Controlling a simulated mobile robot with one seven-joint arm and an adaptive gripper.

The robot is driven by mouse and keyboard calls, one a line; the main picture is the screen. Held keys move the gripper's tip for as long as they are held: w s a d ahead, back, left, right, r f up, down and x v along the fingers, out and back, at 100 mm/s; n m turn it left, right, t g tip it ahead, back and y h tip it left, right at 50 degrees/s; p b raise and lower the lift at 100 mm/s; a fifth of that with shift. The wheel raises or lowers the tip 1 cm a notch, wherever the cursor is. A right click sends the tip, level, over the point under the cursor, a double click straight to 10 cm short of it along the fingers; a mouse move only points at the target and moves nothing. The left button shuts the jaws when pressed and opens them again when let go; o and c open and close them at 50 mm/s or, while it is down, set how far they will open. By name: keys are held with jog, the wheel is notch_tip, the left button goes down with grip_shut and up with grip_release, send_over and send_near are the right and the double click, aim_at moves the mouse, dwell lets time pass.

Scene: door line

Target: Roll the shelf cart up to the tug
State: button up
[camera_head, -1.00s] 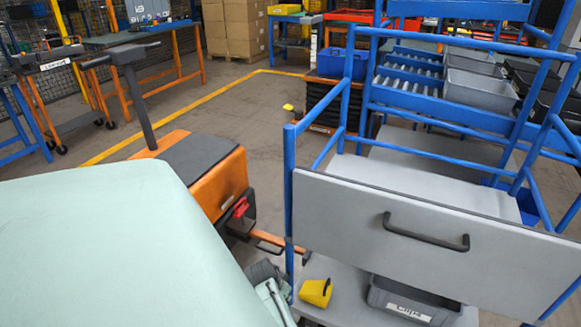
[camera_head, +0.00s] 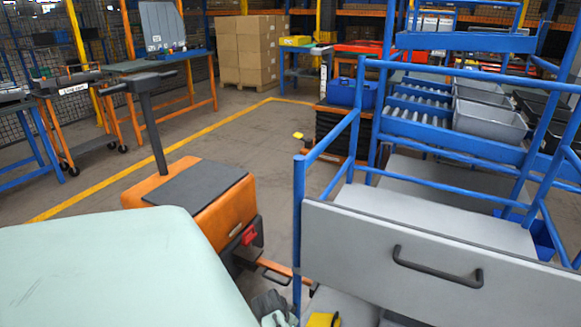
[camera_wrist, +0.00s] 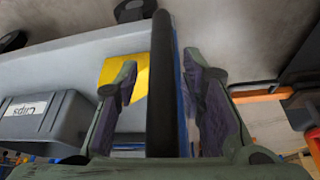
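The shelf cart (camera_head: 350,235) with blue tube frame and grey shelves stands at the right in the head view. Its near panel carries a black handle (camera_head: 437,270). The orange tug (camera_head: 215,205) with a dark top and tall tiller stands left of the cart; an orange bar at its rear reaches close to the cart's left post. My gripper (camera_wrist: 160,75) has its fingers on both sides of a dark upright bar (camera_wrist: 163,95). A gap shows between the left finger and the bar. In the head view, my gripper (camera_head: 275,312) is low beside the cart's left post, partly cut off.
A grey bin (camera_wrist: 45,118) marked clips and a yellow object (camera_wrist: 125,78) are on the cart's lower shelf. A roller rack (camera_head: 455,130) stands behind the cart. Workbenches (camera_head: 150,65) are at the left.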

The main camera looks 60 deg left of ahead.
jog(key=v, duration=1.1)
jog(key=shift+s+r, duration=0.2)
jog(key=shift+r, duration=0.15)
